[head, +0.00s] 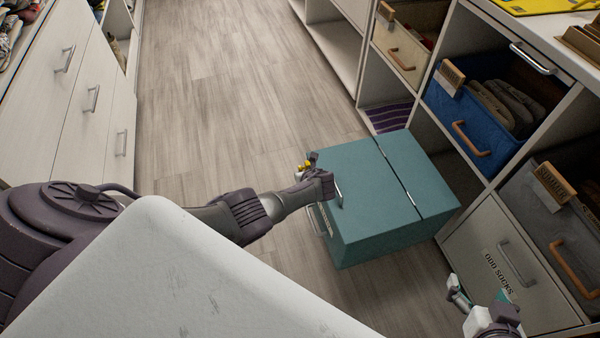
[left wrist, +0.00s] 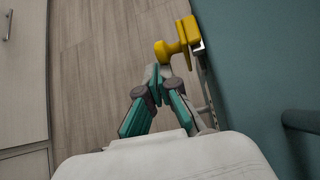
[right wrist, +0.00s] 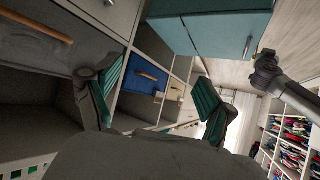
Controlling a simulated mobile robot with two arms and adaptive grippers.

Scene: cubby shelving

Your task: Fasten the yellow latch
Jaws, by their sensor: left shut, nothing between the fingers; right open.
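The yellow latch (head: 308,163) is on the end face of a teal chest (head: 372,180) on the floor. In the left wrist view the latch (left wrist: 180,42) is a yellow knob and block sticking out from the teal wall (left wrist: 255,60). My left gripper (left wrist: 157,82) is shut and empty, its fingertips just below the knob in that picture; I cannot tell whether they touch it. In the head view my left wrist hides part of the latch area. My right gripper (head: 480,293) is open and empty, low in front of the cubbies; its spread fingers also show in the right wrist view (right wrist: 158,88).
Cubby shelving with bins stands right of the chest: a blue bin (head: 478,130), a grey bin (head: 560,210) and an "odd socks" drawer (head: 520,275). White drawers (head: 75,80) line the left.

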